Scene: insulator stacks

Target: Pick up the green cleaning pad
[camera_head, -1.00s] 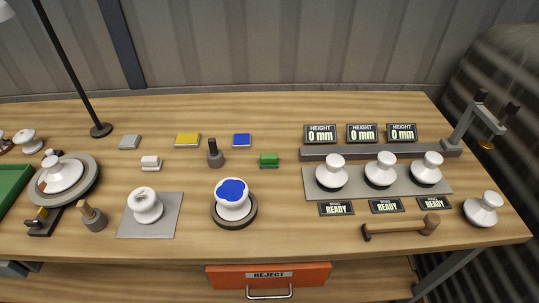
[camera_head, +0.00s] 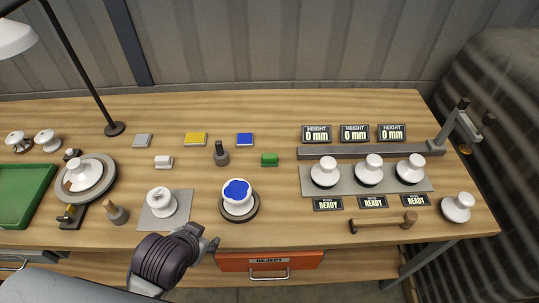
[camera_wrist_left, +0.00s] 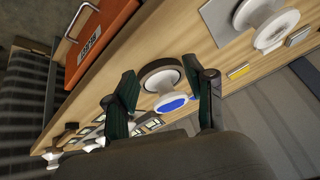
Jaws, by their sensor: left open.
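The green cleaning pad (camera_head: 269,159) is a small green block on the wooden bench, right of the dark upright peg holder (camera_head: 221,154) and left of the grey insulator strip. My left gripper (camera_head: 205,240) is at the bench's front edge, near the grey mat, well in front and to the left of the pad. In the left wrist view its two fingers (camera_wrist_left: 160,70) are spread apart with nothing held. I cannot make out the green pad in that view. My right gripper is not in view.
A blue-topped insulator (camera_head: 237,192) on a dark round base stands between my left gripper and the pad. A white insulator (camera_head: 161,202) stands on a grey mat just behind the gripper. A wooden mallet (camera_head: 384,223) lies at front right. Bench around the pad is clear.

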